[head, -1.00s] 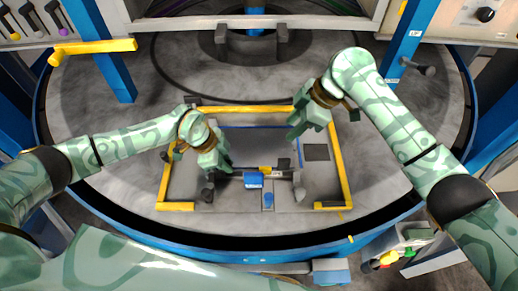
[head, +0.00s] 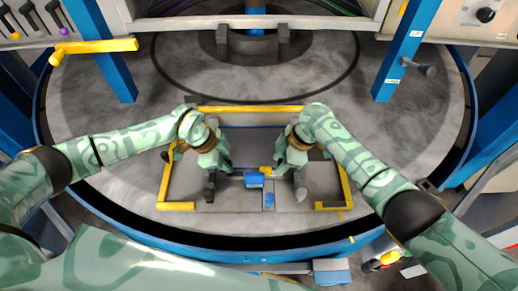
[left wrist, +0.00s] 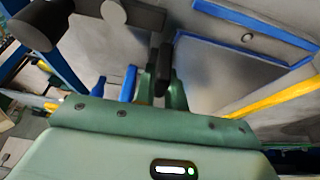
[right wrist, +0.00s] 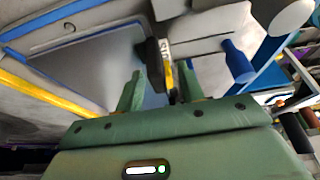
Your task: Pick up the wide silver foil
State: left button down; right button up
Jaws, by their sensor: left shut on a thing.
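A wide grey, dull silver sheet, which looks like the foil, lies inside the yellow frame; it shows in the left wrist view (left wrist: 218,78) and the right wrist view (right wrist: 85,70). A blue strip runs along its edge. My left gripper (head: 224,168) is at the sheet's left near side, its fingers close together on a dark upright piece (left wrist: 163,72). My right gripper (head: 281,168) is at the right near side. Its fingers are apart, with a dark piece (right wrist: 154,65) between them. I cannot tell whether they touch it. The grippers partly hide the sheet in the head view.
A yellow frame (head: 250,109) borders the work area on the round grey table. A blue block (head: 254,180) and a small yellow piece (head: 266,170) sit between the grippers. Dark round knobs stand just in front. Blue posts rise at both sides.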

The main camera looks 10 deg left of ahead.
grip_shut()
jog(key=shift+r, duration=0.3)
pick_arm(q)
jog(key=shift+a, duration=0.1)
pick_arm(e)
notch_tip(320, 180, up, 3)
jog(key=shift+w+d+r, duration=0.1)
jog(key=shift+w+r, duration=0.05)
pick_arm(q)
jog(key=shift+s+f, duration=0.15)
jog(key=shift+f, duration=0.05)
pick_arm(e)
jog(key=w+d, duration=0.4)
jog(key=d, duration=1.3)
notch_tip(320, 180, up, 7)
jog(key=shift+d, duration=0.2)
pick_arm(q)
jog(key=shift+s, duration=0.1)
pick_arm(e)
jog(key=shift+w+f, duration=0.1)
jog(key=shift+f, duration=0.1)
